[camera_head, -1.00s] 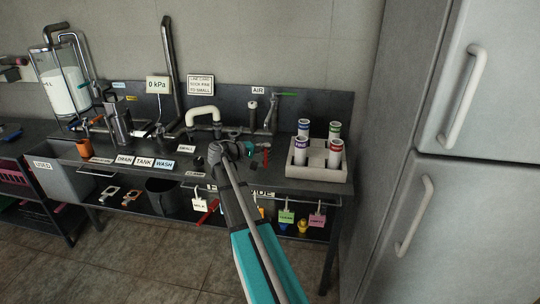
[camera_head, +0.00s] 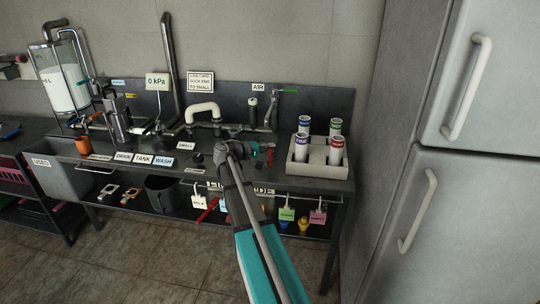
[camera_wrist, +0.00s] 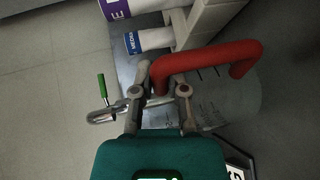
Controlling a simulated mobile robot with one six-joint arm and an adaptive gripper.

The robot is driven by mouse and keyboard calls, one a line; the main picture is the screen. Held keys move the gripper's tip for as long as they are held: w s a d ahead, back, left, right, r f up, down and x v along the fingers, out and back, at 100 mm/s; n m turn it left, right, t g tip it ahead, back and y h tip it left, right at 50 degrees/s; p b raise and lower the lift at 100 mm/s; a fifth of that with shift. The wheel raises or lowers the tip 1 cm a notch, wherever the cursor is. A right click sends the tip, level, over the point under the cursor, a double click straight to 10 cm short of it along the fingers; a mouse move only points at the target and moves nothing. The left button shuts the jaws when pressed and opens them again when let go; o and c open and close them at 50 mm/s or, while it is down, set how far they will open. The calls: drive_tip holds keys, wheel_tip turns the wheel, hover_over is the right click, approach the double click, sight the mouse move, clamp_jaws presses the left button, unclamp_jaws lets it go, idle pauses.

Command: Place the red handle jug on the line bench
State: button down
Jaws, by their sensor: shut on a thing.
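The red handle jug shows in the wrist view as a thick red handle (camera_wrist: 205,60) on a clear, marked body (camera_wrist: 232,97). My gripper (camera_wrist: 167,82) has its fingers shut on the red handle. In the head view my gripper (camera_head: 258,153) is at the line bench (camera_head: 320,184), left of the bottle rack, with a little red (camera_head: 270,155) beside its tip. The arm and gripper hide most of the jug there. I cannot tell whether the jug touches the bench top.
A pale rack (camera_head: 318,172) with several labelled bottles stands right of my gripper. A white curved pipe (camera_head: 203,110) and taps line the back. Tags hang from the front rail. A grey cabinet (camera_head: 480,200) stands at the right.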

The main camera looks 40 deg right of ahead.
drive_tip(key=shift+f+b, duration=0.35)
drive_tip(key=shift+f, duration=0.3)
drive_tip(key=shift+f, duration=0.15)
drive_tip(key=c, duration=0.7)
unclamp_jaws()
drive_tip(key=shift+o, duration=0.2)
drive_tip(key=shift+r, duration=0.2)
drive_tip(key=p+v, duration=0.2)
drive_tip(key=v, duration=1)
drive_tip(key=shift+f, duration=0.1)
